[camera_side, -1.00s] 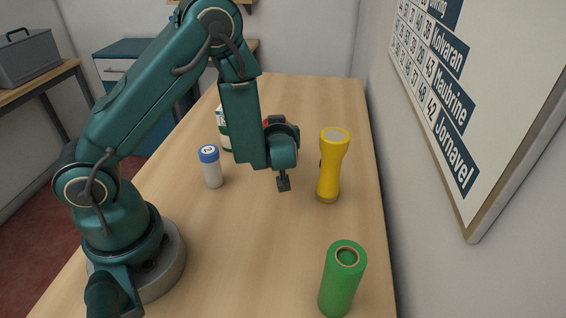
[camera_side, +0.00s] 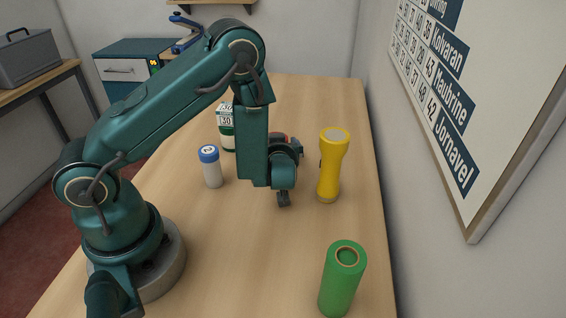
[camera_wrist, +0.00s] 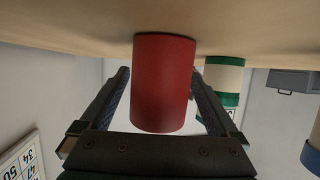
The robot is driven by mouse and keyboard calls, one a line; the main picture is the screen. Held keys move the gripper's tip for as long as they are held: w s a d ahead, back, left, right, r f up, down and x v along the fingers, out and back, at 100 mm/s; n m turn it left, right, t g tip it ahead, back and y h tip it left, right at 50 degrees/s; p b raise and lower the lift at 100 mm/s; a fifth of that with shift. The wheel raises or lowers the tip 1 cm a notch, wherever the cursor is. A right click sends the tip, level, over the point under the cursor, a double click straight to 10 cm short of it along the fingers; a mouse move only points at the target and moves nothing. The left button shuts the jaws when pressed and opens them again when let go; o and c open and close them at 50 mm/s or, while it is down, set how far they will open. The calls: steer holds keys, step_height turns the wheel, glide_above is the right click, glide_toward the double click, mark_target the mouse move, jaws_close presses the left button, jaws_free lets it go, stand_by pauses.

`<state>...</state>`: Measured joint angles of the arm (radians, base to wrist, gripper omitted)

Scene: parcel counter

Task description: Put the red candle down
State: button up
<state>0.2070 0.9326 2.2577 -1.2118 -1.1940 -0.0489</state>
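The red candle (camera_wrist: 163,85) stands out in the middle of the wrist view, between the two dark fingers of my gripper (camera_wrist: 161,76). The fingers lie close along both sides of it, and it is held. The wrist view has the tabletop at the top, and the candle's far end is at or very near that surface; I cannot tell if it touches. In the side view my gripper (camera_side: 291,150) is low over the counter, left of the yellow torch, and hides most of the candle; only a little red (camera_side: 281,137) shows.
A yellow torch (camera_side: 330,170) stands close right of my gripper. A white bottle with a blue cap (camera_side: 211,168) and a green-and-white tin (camera_side: 227,138) stand to its left. A green cylinder (camera_side: 342,280) stands in front. The counter (camera_side: 240,250) is clear between these.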

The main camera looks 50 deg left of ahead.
steer(key=shift+r, duration=0.1)
steer(key=shift+d+r, duration=0.1)
steer(key=shift+r, duration=0.05)
steer(key=v, duration=1.1)
steer(key=shift+s+d+r, duration=0.1)
steer(key=shift+s+d, duration=0.15)
steer(key=shift+d, duration=0.1)
